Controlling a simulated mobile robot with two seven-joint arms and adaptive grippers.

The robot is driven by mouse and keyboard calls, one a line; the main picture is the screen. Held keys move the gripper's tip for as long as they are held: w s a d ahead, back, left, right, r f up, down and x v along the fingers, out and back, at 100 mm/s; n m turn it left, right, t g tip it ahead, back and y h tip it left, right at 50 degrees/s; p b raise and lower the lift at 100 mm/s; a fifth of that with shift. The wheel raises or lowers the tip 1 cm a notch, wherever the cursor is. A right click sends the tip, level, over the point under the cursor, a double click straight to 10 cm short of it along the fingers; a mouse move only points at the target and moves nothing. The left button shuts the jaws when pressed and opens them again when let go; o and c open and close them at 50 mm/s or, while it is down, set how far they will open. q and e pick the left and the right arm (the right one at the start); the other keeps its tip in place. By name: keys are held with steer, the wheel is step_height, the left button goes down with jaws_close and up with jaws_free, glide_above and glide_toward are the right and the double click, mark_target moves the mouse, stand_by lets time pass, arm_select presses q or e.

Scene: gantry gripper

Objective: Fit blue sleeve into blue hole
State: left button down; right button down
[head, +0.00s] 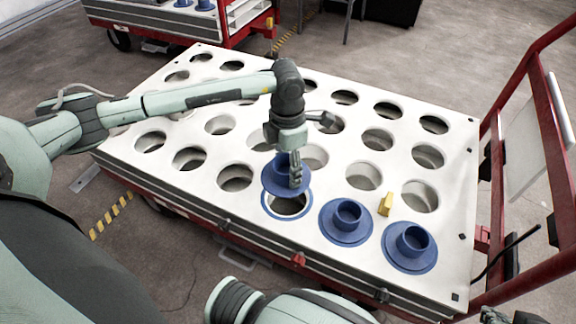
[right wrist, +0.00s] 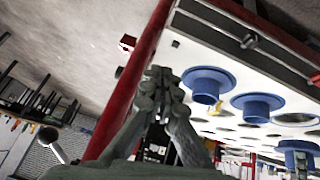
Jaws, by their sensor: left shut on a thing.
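My left gripper (head: 294,168) is shut on a blue flanged sleeve (head: 274,180). It holds the sleeve just above the blue-ringed hole (head: 272,212) at the table's near edge. The hole's far side is hidden behind the sleeve. I cannot tell whether the sleeve's lower end is inside the hole. The held sleeve also shows at the right edge of the right wrist view (right wrist: 298,146). My right gripper (right wrist: 163,76) has its fingers drawn together with nothing between them; it is beside the table's end.
Two blue sleeves sit in holes to the right, one nearer (head: 345,232) and one at the corner (head: 409,254). A small yellow block (head: 385,204) stands on the white perforated top (head: 330,265). Red cart rails (head: 497,170) rise at the right end.

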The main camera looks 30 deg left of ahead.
steer(key=shift+w, duration=0.1)
